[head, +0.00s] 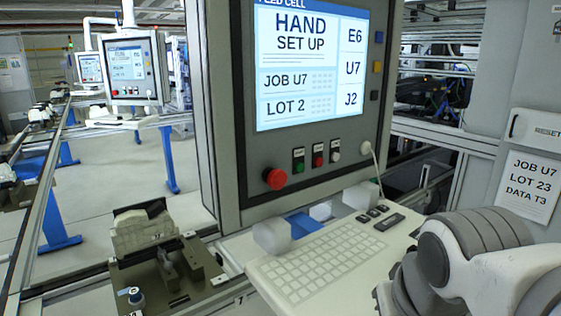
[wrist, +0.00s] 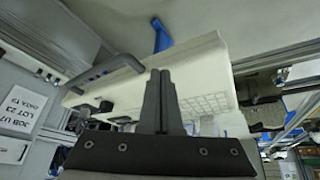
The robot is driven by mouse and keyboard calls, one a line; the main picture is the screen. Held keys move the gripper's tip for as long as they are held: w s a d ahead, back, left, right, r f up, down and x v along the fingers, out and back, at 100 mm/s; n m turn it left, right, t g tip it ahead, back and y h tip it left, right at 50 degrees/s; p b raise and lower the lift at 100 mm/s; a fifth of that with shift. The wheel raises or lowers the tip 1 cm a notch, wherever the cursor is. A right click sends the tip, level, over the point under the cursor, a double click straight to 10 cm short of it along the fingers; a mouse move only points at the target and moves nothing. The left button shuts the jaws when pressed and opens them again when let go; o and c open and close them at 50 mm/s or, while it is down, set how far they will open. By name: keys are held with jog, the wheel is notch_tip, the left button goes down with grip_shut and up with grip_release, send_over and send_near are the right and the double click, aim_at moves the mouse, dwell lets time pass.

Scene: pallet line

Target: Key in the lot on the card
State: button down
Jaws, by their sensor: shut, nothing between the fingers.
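The card (head: 527,187) on the right panel reads JOB U7, LOT 23, DATA T3. It also shows tilted at the left of the wrist view (wrist: 22,110). The screen (head: 308,65) shows HAND SET UP, JOB U7 and LOT 2, with E6, U7 and J2 in a side column. The keyboard (head: 330,262) lies on a pale shelf below the screen. In the wrist view its keys (wrist: 207,104) show just right of the fingers. My gripper (wrist: 160,72) is shut and empty in front of the shelf; whether it touches a key cannot be told. The head view does not show its fingertips.
A red stop button (head: 275,179) and several small switches sit under the screen. Dark keys (head: 378,212) lie at the shelf's back right. A conveyor fixture with a grey block (head: 143,230) stands left of the shelf. A RESET panel (head: 535,131) is above the card.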

jog(key=shift+s+a+f, duration=0.2)
jog(key=shift+s+f, duration=0.1)
jog(key=shift+s, duration=0.25)
jog(key=shift+s+a+f, duration=0.2)
jog(key=shift+s+f, duration=0.05)
jog(key=shift+s, duration=0.3)
dwell(1.4)
